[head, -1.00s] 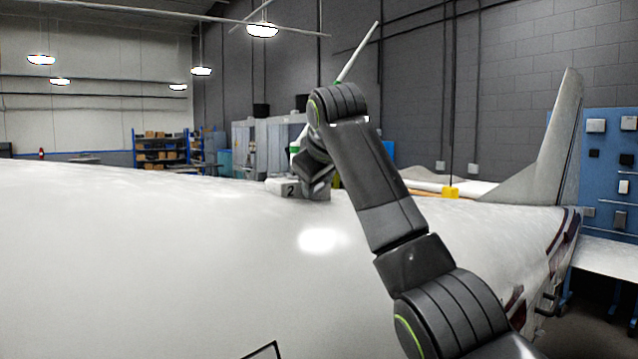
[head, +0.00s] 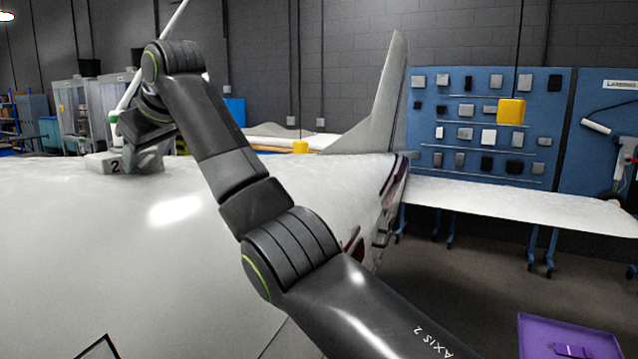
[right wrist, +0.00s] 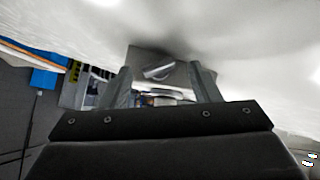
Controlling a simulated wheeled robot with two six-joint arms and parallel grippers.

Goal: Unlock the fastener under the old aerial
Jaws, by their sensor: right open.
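The old aerial (head: 128,92) is a pale rod that leans up to the right from a grey base marked 2 (head: 103,163) on top of the white fuselage. My arm hides part of the rod. My right gripper (head: 140,150) is at the base, close to its upper side. In the right wrist view my right gripper (right wrist: 163,84) is open, with one finger on each side and nothing clearly held. Beyond the fingertips is the grey base with a small silver lever-like piece (right wrist: 158,70), likely the fastener; whether the fingers touch it I cannot tell. My left gripper is not in view.
The white fuselage (head: 60,240) fills the left and front, with a tail fin (head: 385,95) behind my arm.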

